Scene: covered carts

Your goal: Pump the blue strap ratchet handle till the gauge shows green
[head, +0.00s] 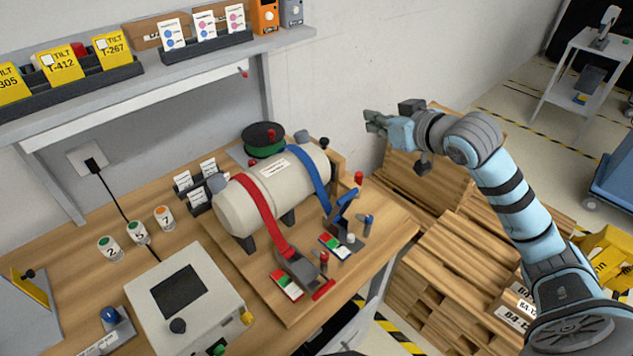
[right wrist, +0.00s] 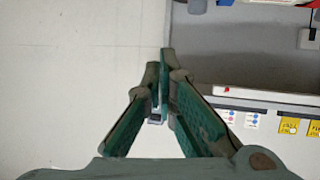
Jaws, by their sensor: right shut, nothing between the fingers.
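A cream tank (head: 285,192) lies on a wooden board, with a red strap (head: 259,210) and a blue strap (head: 306,176) around it. The blue strap's ratchet handle (head: 346,203) stands tilted up at the board's right side. Its red, white and green gauge (head: 333,246) lies beside the ratchet; the reading is too small to tell. The red strap's ratchet (head: 303,268) is nearer the front, with its own gauge (head: 287,284). My right gripper (head: 372,122) is shut and empty, up by the wall, right of the tank and apart from it. It also shows in the right wrist view (right wrist: 165,90). My left gripper is out of view.
A grey control box (head: 186,295) stands at the bench front, left of the board. A shelf (head: 150,85) with yellow tags runs above the bench. Wooden pallets (head: 450,255) stack right of the bench, under my right arm. A green spool (head: 264,142) sits behind the tank.

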